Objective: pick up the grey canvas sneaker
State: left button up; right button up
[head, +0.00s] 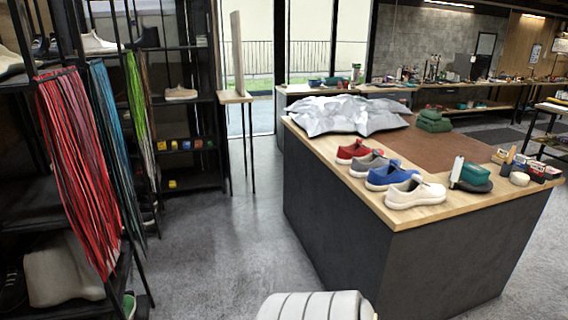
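The grey canvas sneaker (368,164) stands upright on the wooden edge of the counter. It is second from the back in a row of shoes, between a red sneaker (357,151) behind it and a blue sneaker (391,175) in front of it. Its lower front side is partly overlapped by the blue sneaker. A white sneaker (416,193) is nearest the counter's corner. Neither of my grippers shows in the head view. Only a pale ribbed part, which seems to be mine, shows at the bottom edge.
The dark counter (400,246) bears a crumpled silver sheet (345,115), folded green cloths (433,121), and several cleaning items at right. A brown mat (445,148) lies bare. Shelves with hanging red laces (76,165) stand left. The grey floor (235,235) between is clear.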

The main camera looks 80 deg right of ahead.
aim_at(360, 166)
jog(key=k+l+z, duration=0.1)
jog(key=l+z, duration=0.2)
jog(key=l, duration=0.55)
jog(key=l+z, duration=0.3)
jog(key=l, duration=0.55)
jog(key=z, duration=2.4)
